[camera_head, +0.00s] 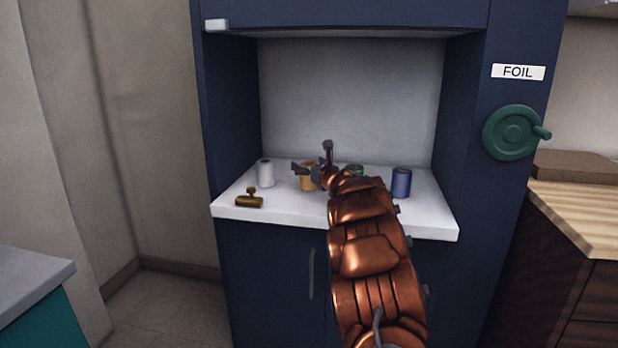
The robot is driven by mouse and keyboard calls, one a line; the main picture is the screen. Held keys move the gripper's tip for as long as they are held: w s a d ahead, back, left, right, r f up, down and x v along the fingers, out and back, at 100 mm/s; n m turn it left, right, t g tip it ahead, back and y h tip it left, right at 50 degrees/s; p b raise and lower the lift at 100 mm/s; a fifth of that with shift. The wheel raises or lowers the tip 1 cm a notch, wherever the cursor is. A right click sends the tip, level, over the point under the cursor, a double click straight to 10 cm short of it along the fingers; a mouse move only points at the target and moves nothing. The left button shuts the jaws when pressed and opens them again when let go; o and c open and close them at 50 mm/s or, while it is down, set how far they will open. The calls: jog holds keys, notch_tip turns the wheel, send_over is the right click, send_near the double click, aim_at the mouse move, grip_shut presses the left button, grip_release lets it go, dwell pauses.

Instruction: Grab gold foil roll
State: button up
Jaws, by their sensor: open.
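The gold foil roll (307,183) stands upright on the white shelf (285,219) inside the blue cabinet, between a white roll and a green one. My copper arm reaches in from the lower right. My gripper (312,160) is open, with its fingers close to the top of the gold roll. One finger points up and one reaches left, partly in front of the roll. I cannot tell whether they touch it.
A white roll (265,173) stands left, a blue roll (401,182) right, and a green roll (355,170) is mostly hidden behind my arm. A brass stamp-like object (250,199) lies front left. Cabinet walls enclose the shelf; a green handwheel (512,133) is at right.

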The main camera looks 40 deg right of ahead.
jog(key=c, duration=1.4)
jog(key=shift+o, duration=0.2)
